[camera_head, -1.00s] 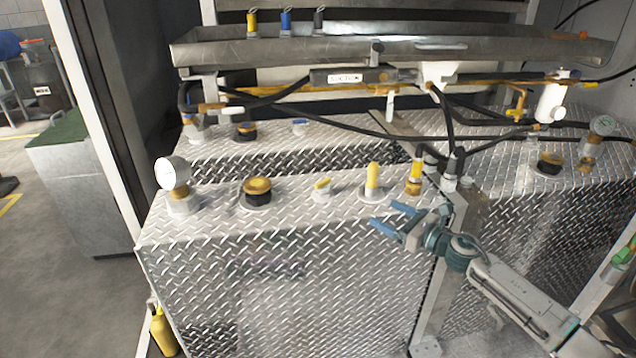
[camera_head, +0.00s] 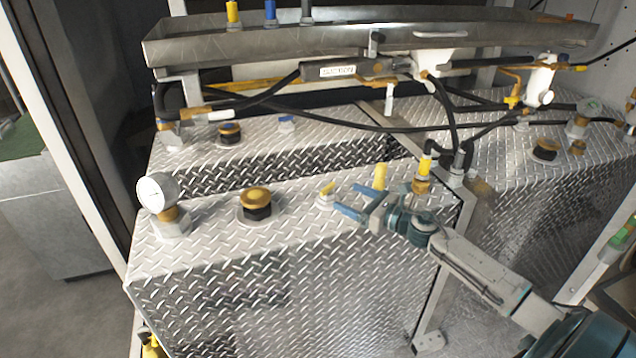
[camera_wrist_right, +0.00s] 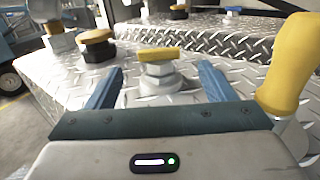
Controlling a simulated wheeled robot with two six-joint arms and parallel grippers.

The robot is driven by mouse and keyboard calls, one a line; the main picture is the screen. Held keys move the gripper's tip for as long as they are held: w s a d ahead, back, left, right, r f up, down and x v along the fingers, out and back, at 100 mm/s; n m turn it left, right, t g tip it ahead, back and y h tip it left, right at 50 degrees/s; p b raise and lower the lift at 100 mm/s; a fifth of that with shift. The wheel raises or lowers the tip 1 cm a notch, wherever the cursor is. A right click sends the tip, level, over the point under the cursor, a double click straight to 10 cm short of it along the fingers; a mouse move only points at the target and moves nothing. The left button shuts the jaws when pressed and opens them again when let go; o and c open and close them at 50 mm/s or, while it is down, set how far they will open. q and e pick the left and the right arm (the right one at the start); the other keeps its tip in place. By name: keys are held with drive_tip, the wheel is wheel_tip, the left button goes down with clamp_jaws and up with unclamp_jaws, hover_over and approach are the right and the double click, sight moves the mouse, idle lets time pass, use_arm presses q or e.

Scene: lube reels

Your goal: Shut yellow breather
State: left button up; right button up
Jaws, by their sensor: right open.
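The small fitting with a flat yellow handle (camera_head: 326,190), which looks like the yellow breather, stands on the near tank's diamond-plate top (camera_head: 295,214). In the right wrist view its yellow handle (camera_wrist_right: 158,55) lies crosswise on a silver hex body, ahead of and between my blue fingertips. My right gripper (camera_head: 350,202) is open and empty just right of the fitting, with its fingers pointing at it. It shows no clear contact with it. My left gripper is not in view.
A yellow cylinder (camera_head: 380,175) stands close beside my right gripper; it also looms at the right of the wrist view (camera_wrist_right: 291,65). A brass-capped black filler (camera_head: 256,202) and a pressure gauge (camera_head: 156,192) stand to the left. Black hoses (camera_head: 420,128) cross behind.

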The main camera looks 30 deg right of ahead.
sight(330, 188)
drive_tip(key=shift+w+a+r+p, duration=0.15)
drive_tip(key=shift+w+p, duration=0.2)
drive_tip(key=shift+w, duration=0.05)
drive_tip(key=shift+w+a+r+p, duration=0.1)
drive_tip(key=shift+w+a+p, duration=0.05)
drive_tip(key=shift+w+p, duration=0.2)
drive_tip(key=p+x, duration=0.2)
drive_tip(key=x, duration=0.5)
drive_tip(key=shift+w+f+p, duration=0.1)
drive_tip(key=shift+w+p, duration=0.05)
drive_tip(key=shift+p, duration=0.25)
drive_tip(key=shift+w+a+f, duration=0.1)
drive_tip(key=shift+w+a, duration=0.1)
drive_tip(key=shift+w, duration=0.15)
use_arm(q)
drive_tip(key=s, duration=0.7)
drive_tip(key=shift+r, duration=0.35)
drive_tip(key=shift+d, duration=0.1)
use_arm(e)
drive_tip(key=c, duration=1)
